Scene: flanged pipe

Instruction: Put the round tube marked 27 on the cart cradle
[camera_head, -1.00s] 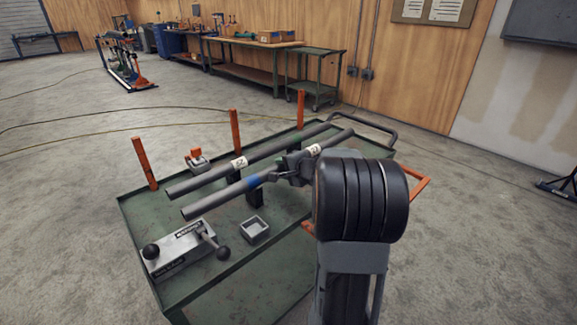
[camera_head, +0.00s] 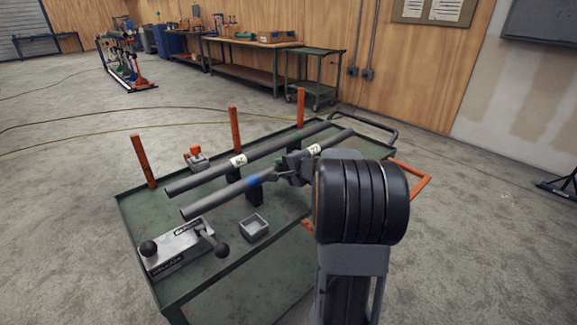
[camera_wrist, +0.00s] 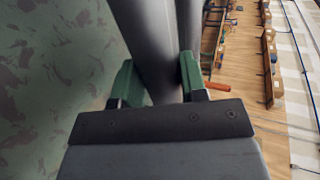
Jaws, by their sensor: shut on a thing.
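Two long grey round tubes lie side by side over the green cart (camera_head: 190,290). The nearer tube (camera_head: 213,201) has a blue band and a white label; the farther tube (camera_head: 200,180) also has a white label. I cannot read either number surely. My gripper (camera_head: 283,170) is shut on the nearer tube, beyond its blue band. In the wrist view the green-padded fingers of my gripper (camera_wrist: 160,85) straddle the tube (camera_wrist: 148,30). Dark cradle supports (camera_head: 254,192) stand under the tubes. I cannot tell whether the held tube touches them.
Orange posts (camera_head: 235,128) stand along the cart's far edge. A grey clamp box with black knobs (camera_head: 178,250), a small square tray (camera_head: 254,227) and a small orange-topped block (camera_head: 196,158) sit on the cart.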

